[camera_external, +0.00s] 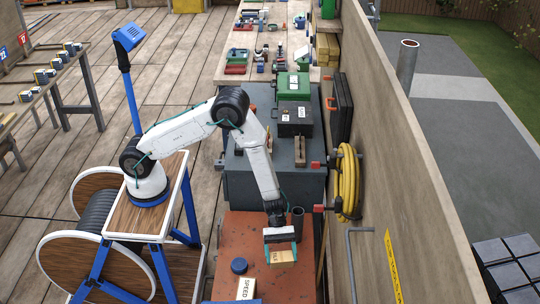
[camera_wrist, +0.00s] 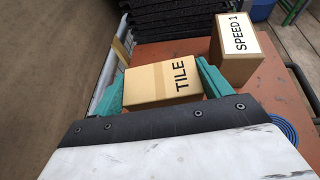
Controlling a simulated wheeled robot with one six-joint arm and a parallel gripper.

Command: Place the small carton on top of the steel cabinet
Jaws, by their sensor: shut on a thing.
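A small tan carton marked TILE (camera_external: 282,258) is at the orange-red bench top (camera_external: 230,238); it also shows in the wrist view (camera_wrist: 150,87). My gripper (camera_external: 281,249) is shut on it, with one teal finger against each side. I cannot tell whether the carton rests on the bench or is just above it. The dark grey steel cabinet (camera_external: 247,185) stands behind the bench, farther from the camera. On its top are a black box (camera_external: 295,119), a green case (camera_external: 293,86) and a small wooden piece (camera_external: 301,150).
A carton marked SPEED 1 (camera_wrist: 235,50) stands beside the held carton. A blue round item (camera_external: 239,266) lies on the bench, and a dark cylinder (camera_external: 297,222) stands behind my gripper. A yellow hose (camera_external: 348,185) hangs on the right wall. The cabinet top's left front looks clear.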

